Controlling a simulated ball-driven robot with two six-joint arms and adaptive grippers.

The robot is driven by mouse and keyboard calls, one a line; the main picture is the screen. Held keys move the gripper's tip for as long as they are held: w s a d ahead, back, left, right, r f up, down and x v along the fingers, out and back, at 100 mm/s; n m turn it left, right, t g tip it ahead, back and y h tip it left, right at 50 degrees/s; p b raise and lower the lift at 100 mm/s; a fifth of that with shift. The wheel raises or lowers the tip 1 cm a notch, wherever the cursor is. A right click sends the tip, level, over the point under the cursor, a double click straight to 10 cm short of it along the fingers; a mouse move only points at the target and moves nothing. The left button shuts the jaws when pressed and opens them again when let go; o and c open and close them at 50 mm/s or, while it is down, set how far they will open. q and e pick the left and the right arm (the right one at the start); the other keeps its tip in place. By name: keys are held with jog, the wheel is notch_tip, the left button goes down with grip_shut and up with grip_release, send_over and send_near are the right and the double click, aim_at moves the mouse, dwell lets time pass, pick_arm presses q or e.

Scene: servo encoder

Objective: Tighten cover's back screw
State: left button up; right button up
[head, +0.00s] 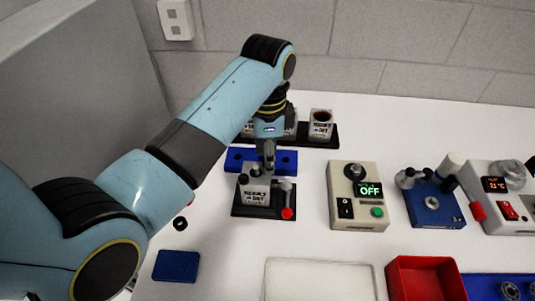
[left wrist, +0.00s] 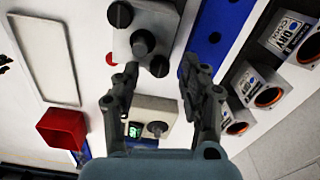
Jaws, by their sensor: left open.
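The grey servo housing with its cover (head: 255,192) sits on a black fixture (head: 260,212); it also shows in the left wrist view (left wrist: 162,14). Three black round knobs stand on its cover in the left wrist view: one at the upper left (left wrist: 119,14), a larger middle one (left wrist: 142,43) and the back screw (left wrist: 159,66), nearest the blue plate. My left gripper (head: 266,168) points down over the cover's back. In the left wrist view its open fingers (left wrist: 160,68) are either side of the back screw; contact cannot be told. My right gripper is out of view.
A blue plate with holes (head: 286,162) lies behind the fixture, with labelled blocks (head: 321,124) beyond. A red-tipped lever (head: 287,213) stands right of the housing. A control box reading OFF (head: 358,205) is further right. A white tray (head: 320,262) and red bin (head: 425,262) lie in front.

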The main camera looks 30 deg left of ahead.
pick_arm(q)
notch_tip(320, 180, up, 7)
dwell(0.3)
dwell(0.5)
